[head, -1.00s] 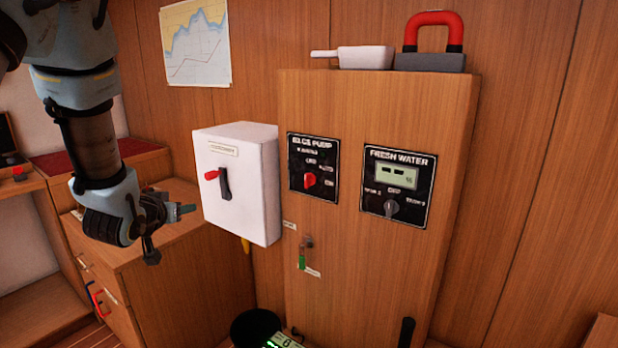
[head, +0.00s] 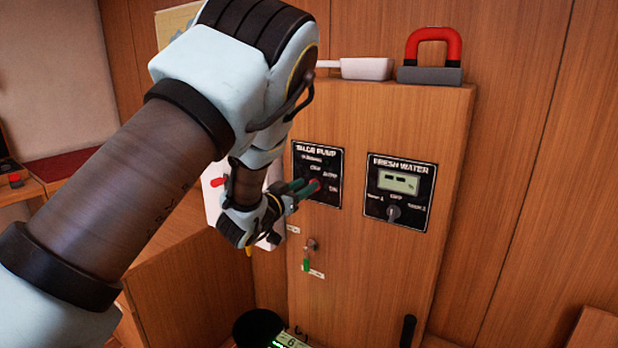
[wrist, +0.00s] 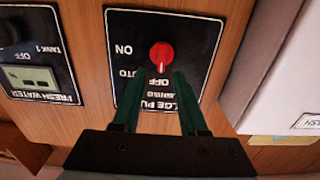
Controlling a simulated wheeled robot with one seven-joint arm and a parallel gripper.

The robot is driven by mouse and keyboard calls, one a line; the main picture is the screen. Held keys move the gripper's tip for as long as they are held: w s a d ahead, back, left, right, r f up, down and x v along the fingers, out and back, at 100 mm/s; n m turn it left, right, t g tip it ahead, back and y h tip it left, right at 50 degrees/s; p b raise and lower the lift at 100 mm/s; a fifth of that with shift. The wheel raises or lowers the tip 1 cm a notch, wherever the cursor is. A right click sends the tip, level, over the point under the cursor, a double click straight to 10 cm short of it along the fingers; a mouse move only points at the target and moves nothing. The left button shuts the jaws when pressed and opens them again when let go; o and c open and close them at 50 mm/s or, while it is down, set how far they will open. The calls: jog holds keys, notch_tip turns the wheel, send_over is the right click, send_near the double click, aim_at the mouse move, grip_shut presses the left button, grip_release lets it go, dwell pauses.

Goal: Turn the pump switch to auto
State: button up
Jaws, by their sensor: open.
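The red pump switch (head: 314,186) sits on the black bilge pump panel (head: 330,165). In the wrist view, upside down, the switch (wrist: 161,54) is fully visible and its white mark points toward OFF. AUTO is printed between OFF and ON on the panel (wrist: 200,65). My gripper (head: 305,189) is in front of the panel, reaching from the left. In the wrist view my open gripper (wrist: 158,76) has its green fingers on either side below the switch, with nothing between them. I cannot tell whether a finger touches the panel.
A white box (head: 211,200) is left, mostly hidden by my arm. A key with a green tag (head: 307,255) hangs below.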

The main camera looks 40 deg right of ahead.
jog(key=shift+x, duration=1.25)
jog(key=shift+c, duration=0.4)
grip_shut()
jog(key=shift+f, duration=0.1)
